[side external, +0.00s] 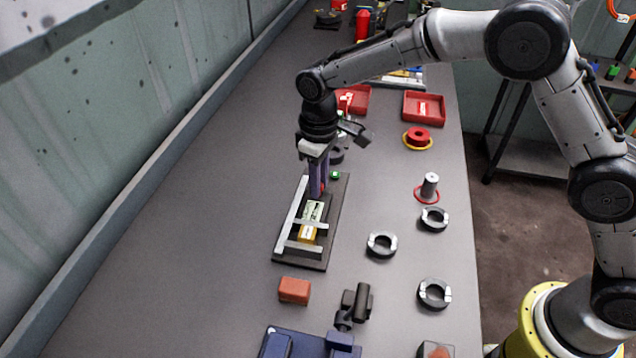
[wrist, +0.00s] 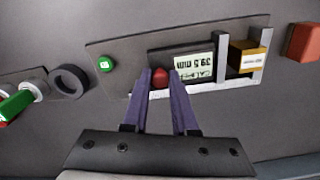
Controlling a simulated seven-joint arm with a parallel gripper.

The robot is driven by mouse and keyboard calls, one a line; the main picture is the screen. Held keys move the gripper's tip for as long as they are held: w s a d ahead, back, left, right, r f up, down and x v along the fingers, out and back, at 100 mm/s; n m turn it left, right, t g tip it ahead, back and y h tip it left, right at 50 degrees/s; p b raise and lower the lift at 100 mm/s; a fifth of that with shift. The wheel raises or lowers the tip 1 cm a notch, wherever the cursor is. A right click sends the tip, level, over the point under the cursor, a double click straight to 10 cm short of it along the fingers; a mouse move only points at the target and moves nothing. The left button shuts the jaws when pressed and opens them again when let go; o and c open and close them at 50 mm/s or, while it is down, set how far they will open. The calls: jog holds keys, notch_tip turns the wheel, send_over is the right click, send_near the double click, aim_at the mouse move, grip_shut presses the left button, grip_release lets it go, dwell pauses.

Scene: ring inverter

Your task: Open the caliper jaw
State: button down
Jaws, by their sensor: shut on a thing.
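The caliper is a dark base plate (side external: 338,208) with a silver rail (side external: 292,215); the plate also shows in the wrist view (wrist: 122,75). Its display (wrist: 199,66) reads 39.5 mm. A yellow block (wrist: 247,58) lies between two silver jaw bars (wrist: 219,52), one on each side; the block also shows in the side view (side external: 307,233). A red knob (wrist: 160,76) sits at the display's left end. My gripper (wrist: 158,80) is shut on this knob, its purple fingers on both sides. In the side view my gripper (side external: 318,190) points down onto the caliper. A green button (wrist: 105,64) is at the plate's left end.
An orange-red block (side external: 294,290) lies in front of the plate. Several dark rings (side external: 381,245) lie to the right, with a grey post (side external: 430,185). Red trays (side external: 424,107) are farther back. A blue fixture (side external: 300,345) is at the near edge.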

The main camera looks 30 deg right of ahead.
jog(key=shift+w+d+r, duration=0.1)
jog(key=shift+w+d, duration=0.8)
jog(key=shift+d, duration=0.05)
jog(key=c, duration=0.7)
grip_release()
notch_tip(320, 180, up, 14)
